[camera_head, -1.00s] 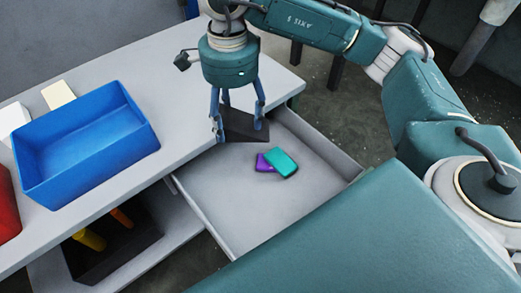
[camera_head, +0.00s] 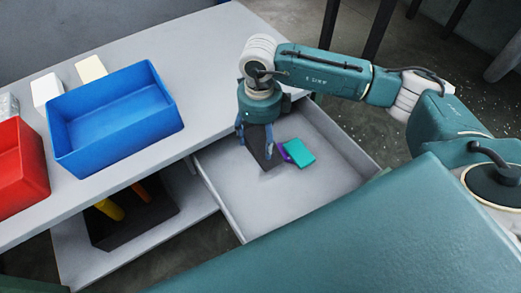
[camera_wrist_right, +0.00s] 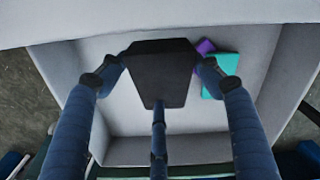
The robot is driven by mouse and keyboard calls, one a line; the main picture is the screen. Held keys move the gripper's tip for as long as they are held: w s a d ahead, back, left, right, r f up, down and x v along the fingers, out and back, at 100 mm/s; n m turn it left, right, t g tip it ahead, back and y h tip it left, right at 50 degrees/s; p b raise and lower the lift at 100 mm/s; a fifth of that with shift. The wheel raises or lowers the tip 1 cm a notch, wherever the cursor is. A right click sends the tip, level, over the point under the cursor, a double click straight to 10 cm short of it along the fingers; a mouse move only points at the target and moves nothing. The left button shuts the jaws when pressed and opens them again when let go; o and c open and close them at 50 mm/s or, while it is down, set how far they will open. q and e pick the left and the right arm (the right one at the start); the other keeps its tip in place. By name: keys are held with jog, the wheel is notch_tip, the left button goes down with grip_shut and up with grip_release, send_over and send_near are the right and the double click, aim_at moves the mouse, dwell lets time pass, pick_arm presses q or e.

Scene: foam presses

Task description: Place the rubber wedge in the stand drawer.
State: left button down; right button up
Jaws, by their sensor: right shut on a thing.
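The black rubber wedge (camera_head: 261,148) is in my right gripper (camera_head: 257,137), whose fingers are shut on its sides. In the right wrist view the wedge (camera_wrist_right: 160,72) sits between the fingers of the right gripper (camera_wrist_right: 157,75). The stand drawer (camera_head: 275,205) is pulled open, and the wedge is over its inner left part; I cannot tell whether it touches the drawer floor. The drawer floor also shows around the wedge in the wrist view (camera_wrist_right: 115,115). My left gripper is not in view.
A teal block (camera_head: 299,153) and a purple piece (camera_head: 284,154) lie in the drawer beside the wedge. A blue bin (camera_head: 115,118) and a red bin (camera_head: 20,165) stand on the table (camera_head: 205,75). A dark tray (camera_head: 130,225) sits on the lower shelf. The drawer's front part is clear.

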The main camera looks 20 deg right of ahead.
aim_at(259, 140)
notch_tip(259, 140, down, 3)
jog(key=shift+f, duration=0.2)
notch_tip(259, 140, down, 3)
jog(key=shift+f+p, duration=0.2)
jog(key=shift+p, duration=0.3)
jog(key=shift+f, duration=0.5)
jog(key=shift+f, duration=0.1)
jog(key=o, duration=1.4)
jog(key=shift+c, duration=0.2)
